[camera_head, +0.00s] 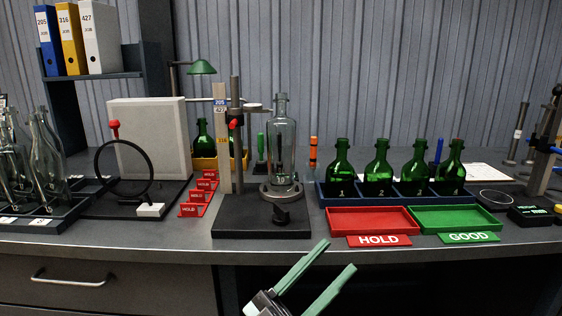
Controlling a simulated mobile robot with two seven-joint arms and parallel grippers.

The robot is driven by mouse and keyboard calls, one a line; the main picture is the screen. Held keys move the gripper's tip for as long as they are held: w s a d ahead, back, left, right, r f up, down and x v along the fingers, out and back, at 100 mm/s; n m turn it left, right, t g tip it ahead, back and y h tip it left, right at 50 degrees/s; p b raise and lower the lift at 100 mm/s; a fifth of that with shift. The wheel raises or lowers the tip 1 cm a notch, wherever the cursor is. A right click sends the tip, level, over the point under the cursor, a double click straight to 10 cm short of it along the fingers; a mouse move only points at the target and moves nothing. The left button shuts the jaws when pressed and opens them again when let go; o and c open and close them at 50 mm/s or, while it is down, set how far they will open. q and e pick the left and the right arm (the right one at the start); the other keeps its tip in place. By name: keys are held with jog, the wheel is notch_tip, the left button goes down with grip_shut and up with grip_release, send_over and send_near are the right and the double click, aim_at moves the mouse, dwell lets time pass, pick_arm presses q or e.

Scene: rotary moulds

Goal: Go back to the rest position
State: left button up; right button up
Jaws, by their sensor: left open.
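My left gripper (328,268) shows at the bottom centre, in front of the bench's front edge. Its two green fingers are spread apart with nothing between them. My right gripper is not in the picture. A clear glass bottle (283,135) stands upright on the round holder of a dark stand (262,222) with a tall post. Several green bottles, among them one marked 1 (342,165), stand in a blue rack (322,194) at the right. No bottle touches my gripper.
A red HOLD tray (372,219) and a green GOOD tray (457,217) lie empty near the bench's front edge. Clear bottles (48,160) stand in a rack at the left. A black ring (97,160) stands beside them. Red HOLD tags (193,210) lie left of the stand.

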pick_arm(q)
jog(key=w+a+f+n+t+y, duration=0.1)
jog(key=a+f+n+t+y, duration=0.3)
jog(key=a+f+n+y, duration=0.3)
jog(key=w+a+f+n+t+y, duration=0.1)
jog(key=a+f+n+t+y, duration=0.4)
jog(key=f+n+y, duration=0.35)
jog(key=s+a+f+g+y, duration=0.3)
jog(key=s+a+f, duration=0.15)
jog(key=f, duration=0.35)
jog(key=s+a+f+g+y, duration=0.25)
jog(key=s+a+f, duration=0.2)
jog(key=f, duration=0.25)
jog(key=s+a+r+n+g+y+p, duration=0.1)
jog(key=s+r+g+p, duration=0.3)
jog(key=p, duration=1.7)
jog(key=s+r, duration=0.1)
jog(key=s, duration=0.1)
jog(key=shift+s+a+n+g, duration=0.3)
jog(key=shift+a+n+g, duration=0.05)
jog(key=shift+a, duration=0.05)
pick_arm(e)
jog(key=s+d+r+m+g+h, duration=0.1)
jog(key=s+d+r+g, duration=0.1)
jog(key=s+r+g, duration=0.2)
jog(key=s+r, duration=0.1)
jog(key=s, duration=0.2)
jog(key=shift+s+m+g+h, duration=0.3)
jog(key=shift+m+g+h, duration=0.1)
